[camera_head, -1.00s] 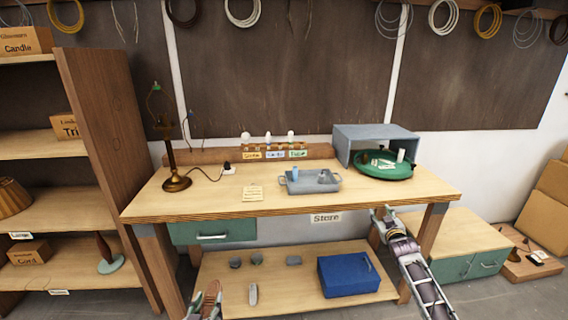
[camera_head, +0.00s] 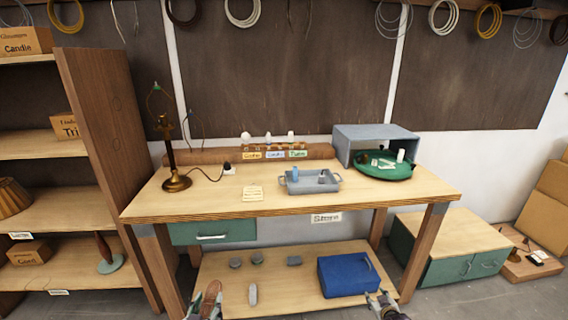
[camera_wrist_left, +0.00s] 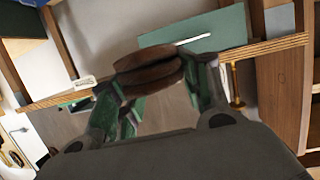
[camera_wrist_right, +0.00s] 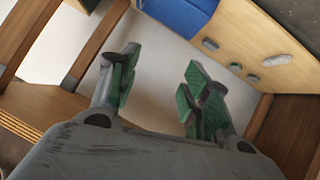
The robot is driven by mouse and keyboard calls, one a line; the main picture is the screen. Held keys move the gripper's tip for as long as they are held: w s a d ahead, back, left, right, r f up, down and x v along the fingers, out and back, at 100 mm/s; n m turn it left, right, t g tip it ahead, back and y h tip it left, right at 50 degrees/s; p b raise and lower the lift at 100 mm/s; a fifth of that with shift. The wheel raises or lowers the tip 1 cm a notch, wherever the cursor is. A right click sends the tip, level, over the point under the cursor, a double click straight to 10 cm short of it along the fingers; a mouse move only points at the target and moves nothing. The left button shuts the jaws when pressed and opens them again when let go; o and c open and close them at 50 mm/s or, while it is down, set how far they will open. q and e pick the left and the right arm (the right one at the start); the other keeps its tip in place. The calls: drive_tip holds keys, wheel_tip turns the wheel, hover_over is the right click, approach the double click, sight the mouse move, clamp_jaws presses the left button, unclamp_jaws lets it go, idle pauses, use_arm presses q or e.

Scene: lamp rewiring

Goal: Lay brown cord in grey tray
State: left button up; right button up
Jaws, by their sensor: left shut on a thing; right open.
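The brown cord (camera_wrist_left: 148,68) is a small thick coil between the fingertips of my left gripper (camera_wrist_left: 155,85). In the head view it shows as a brown loop (camera_head: 211,289) at the bottom edge, in my left gripper (camera_head: 207,306), low in front of the bench. The grey tray (camera_head: 312,190) stands on the bench top near the middle. A small blue cylinder (camera_head: 295,174) and a small grey piece (camera_head: 323,178) show in it. My right gripper (camera_head: 378,302) is open and empty, low at the front; its spread fingers also show in the right wrist view (camera_wrist_right: 155,90).
A brass lamp (camera_head: 172,160) stands at the bench's left, its cord running to a plug (camera_head: 228,169). A round green tray (camera_head: 382,176) with small parts lies right of the grey tray, before a grey open box (camera_head: 375,132).

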drive_tip(key=s+a+f+g, duration=0.2)
drive_tip(key=s+f+g, duration=0.3)
drive_tip(key=s+f, duration=2)
drive_tip(key=s+a+f+g, duration=0.1)
drive_tip(key=s+f+g, duration=0.1)
drive_tip(key=s, duration=1.4)
drive_tip(key=s+a+f+g, duration=0.2)
drive_tip(key=s+f, duration=0.3)
drive_tip(key=s, duration=1.1)
drive_tip(key=shift+s+f+g, duration=0.2)
drive_tip(key=shift+g, duration=0.3)
use_arm(q)
drive_tip(key=shift+r, duration=0.15)
drive_tip(key=shift+d+r+m+h, duration=0.3)
drive_tip(key=shift+d+r+h, duration=0.15)
drive_tip(key=shift+r, duration=0.2)
drive_tip(key=d+r+m+g+h, duration=0.1)
drive_tip(key=d+r+m+h, duration=0.2)
drive_tip(key=d+r, duration=0.4)
drive_tip(key=s+d+r+m+g+h, duration=0.1)
drive_tip(key=d+r+m+h, duration=0.3)
drive_tip(key=r, duration=0.9)
drive_tip(key=d+g+h, duration=0.1)
drive_tip(key=d, duration=0.2)
drive_tip(key=shift+h, duration=0.25)
